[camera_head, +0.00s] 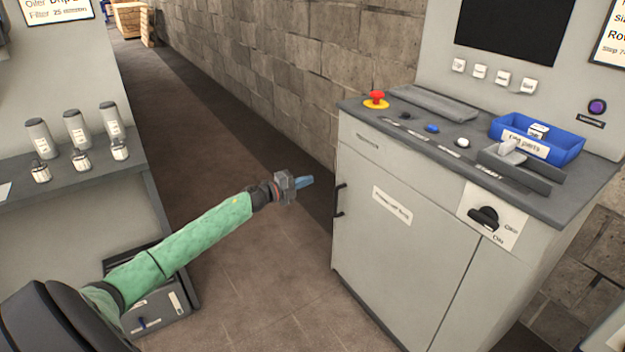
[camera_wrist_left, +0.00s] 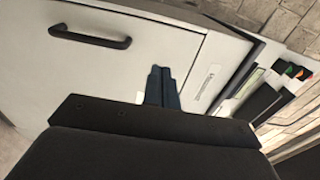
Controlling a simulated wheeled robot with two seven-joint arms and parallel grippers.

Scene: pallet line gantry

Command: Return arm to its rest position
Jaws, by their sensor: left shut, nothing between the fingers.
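My left arm, in a green sleeve, reaches in from the left in the head view. Its gripper (camera_head: 304,182) is shut and empty, in the air over the floor, a little left of the grey cabinet. In the left wrist view the two dark fingers (camera_wrist_left: 162,88) are together with nothing between them, in front of a pale cabinet front. My right gripper does not show in either view.
The grey control cabinet (camera_head: 400,245) has a black door handle (camera_head: 340,200), a red emergency button (camera_head: 376,98), a black rotary switch (camera_head: 484,217) and a blue bin (camera_head: 560,145). A grey bench (camera_head: 90,180) with several canisters stands at left. The aisle floor (camera_head: 190,120) between is clear.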

